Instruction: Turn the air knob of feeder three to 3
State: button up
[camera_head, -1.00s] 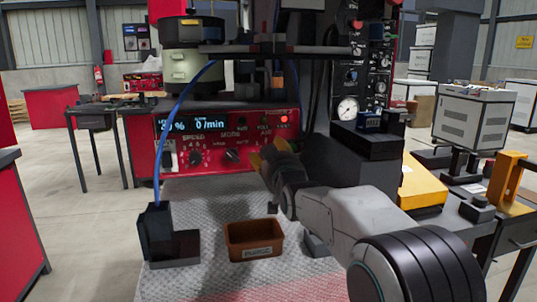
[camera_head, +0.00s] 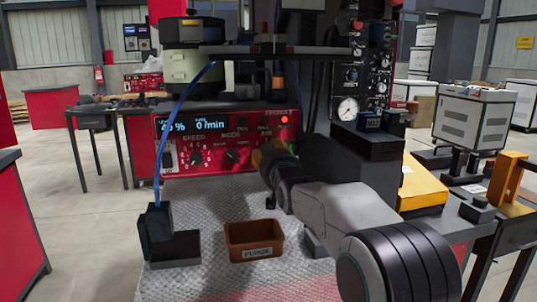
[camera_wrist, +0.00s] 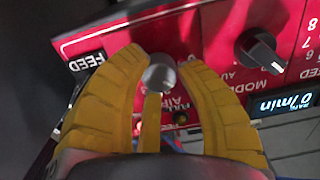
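The feeder's red control panel (camera_head: 215,142) stands at the back of the bench in the head view. A round grey knob (camera_wrist: 159,76) shows in the wrist view beside an upside-down label that seems to read AIR. My gripper (camera_wrist: 162,68) has its yellow fingers on either side of this knob, close against it. Whether they press on it I cannot tell. In the head view my gripper (camera_head: 267,155) is at the panel's right part and hides the knob there. The knob's setting is not readable.
The mode knob (camera_wrist: 259,50) is close by on the panel. The speed knob (camera_head: 195,158) is further left in the head view. An orange-brown PURGE bin (camera_head: 254,241) stands on the bench mat. A dark block (camera_head: 367,140) stands right of the panel.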

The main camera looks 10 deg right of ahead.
jog(key=shift+r, duration=0.15)
grip_shut()
jog(key=shift+m, duration=0.3)
jog(key=m+b, duration=0.7)
jog(key=m, duration=1)
jog(key=shift+d, duration=0.15)
dwell(0.4)
